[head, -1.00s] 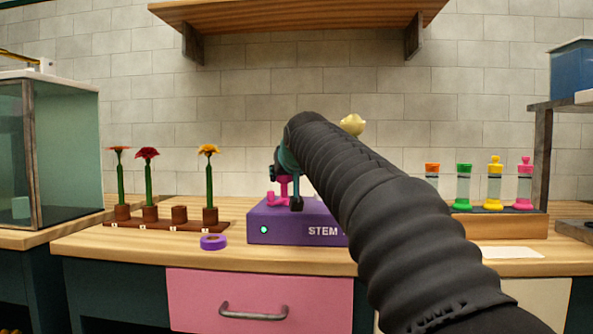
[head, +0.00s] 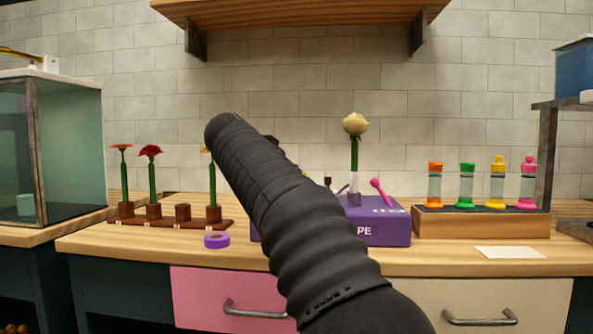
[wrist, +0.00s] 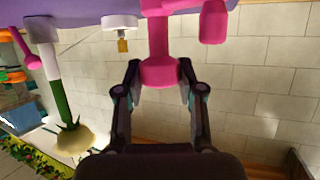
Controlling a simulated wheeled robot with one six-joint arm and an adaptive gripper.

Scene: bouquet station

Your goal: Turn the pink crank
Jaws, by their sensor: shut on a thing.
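The pink crank (wrist: 158,40) shows in the wrist view at the top centre, against the purple stem tape box (wrist: 75,10). My gripper (wrist: 158,75) has its two fingers on either side of the crank's flared pink end and is shut on it. In the head view the purple box (head: 385,228) stands on the counter, and my black arm hides the crank, my gripper and the box's left part. A cream flower (head: 355,125) stands upright on the box; it also shows in the wrist view (wrist: 73,138). A small pink lever (head: 380,190) tilts beside its stem.
A purple tape roll (head: 217,240) lies left of the box. A brown rack (head: 165,222) with several flowers stands further left, near a glass tank (head: 70,150). A wooden rack (head: 480,224) of colour-capped bottles and white paper (head: 508,252) are at right. A shelf (head: 300,12) hangs above.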

